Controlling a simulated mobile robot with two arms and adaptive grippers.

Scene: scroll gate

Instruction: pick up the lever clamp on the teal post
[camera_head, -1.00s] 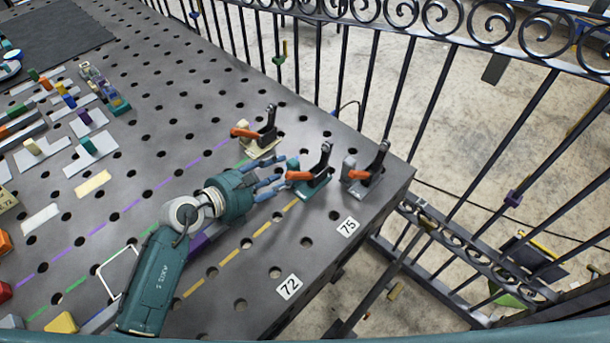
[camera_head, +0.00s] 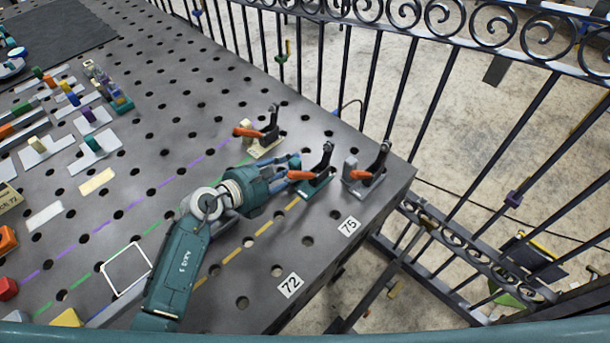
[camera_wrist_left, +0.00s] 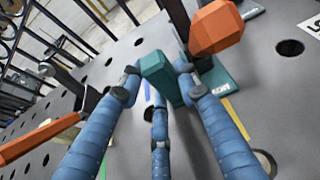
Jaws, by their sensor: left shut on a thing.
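The lever clamp with a teal base (camera_head: 318,184) stands on the perforated table near its right corner, with a dark upright lever and an orange grip. In the left wrist view its teal post (camera_wrist_left: 160,76) is between my fingers, and its orange grip (camera_wrist_left: 215,28) is just to the right. My left gripper (camera_head: 287,170) is shut on the teal post; in the left wrist view its blue fingers (camera_wrist_left: 157,84) touch the post from both sides. The clamp's base still appears to rest on the table. My right gripper is not in view.
A cream-based lever clamp (camera_head: 262,148) stands just behind, and a grey-based one (camera_head: 365,176) stands close on the right. Both have orange grips. A dark railing (camera_head: 400,85) runs past the table edge. Small coloured blocks on plates (camera_head: 93,145) lie at the left.

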